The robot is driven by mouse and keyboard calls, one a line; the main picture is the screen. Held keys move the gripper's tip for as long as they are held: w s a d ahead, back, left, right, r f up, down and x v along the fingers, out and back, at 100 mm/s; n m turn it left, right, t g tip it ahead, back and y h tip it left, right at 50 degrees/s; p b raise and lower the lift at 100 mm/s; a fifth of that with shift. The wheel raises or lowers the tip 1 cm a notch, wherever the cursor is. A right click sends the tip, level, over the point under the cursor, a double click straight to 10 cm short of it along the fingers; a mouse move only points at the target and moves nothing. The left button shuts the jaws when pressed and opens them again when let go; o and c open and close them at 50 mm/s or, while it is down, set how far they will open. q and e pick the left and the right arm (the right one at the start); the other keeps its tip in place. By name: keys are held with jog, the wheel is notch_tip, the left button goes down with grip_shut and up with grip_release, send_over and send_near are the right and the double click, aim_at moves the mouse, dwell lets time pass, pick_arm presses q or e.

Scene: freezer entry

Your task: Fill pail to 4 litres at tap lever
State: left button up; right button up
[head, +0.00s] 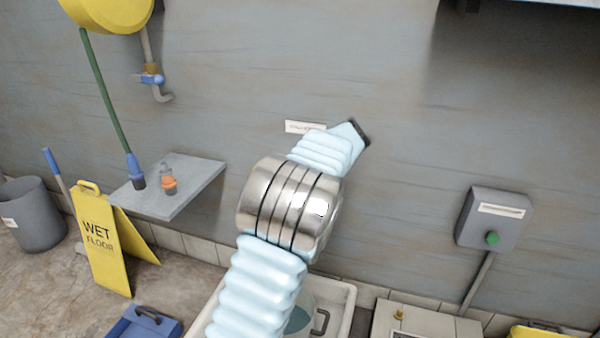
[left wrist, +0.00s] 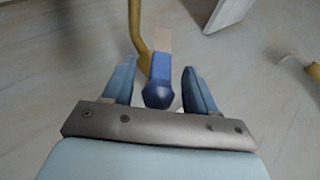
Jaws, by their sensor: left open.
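The blue tap lever (left wrist: 160,82) is between the two fingers of my left gripper (left wrist: 159,68) in the left wrist view. The jaws are open, with a gap on each side of the lever. A brass-coloured pipe (left wrist: 137,28) stands just beside it. In the head view my left arm reaches up to the wall and hides this tap and the fingers. What looks like the pail (head: 308,296) stands in the white sink (head: 348,300), mostly behind my arm. A teal patch shows in it, but I cannot read its level. My right gripper is out of view.
A wall shelf (head: 200,190) holds a small orange-and-grey item (head: 168,180). A second blue-handled tap (head: 152,79) is at upper left. A yellow wet-floor sign (head: 100,240) and a grey bin (head: 35,215) stand left. A grey box with a green button (head: 492,237) is at right.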

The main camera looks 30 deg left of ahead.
pick_arm(q)
jog(key=v, duration=1.2)
jog(key=shift+d+r, duration=0.1)
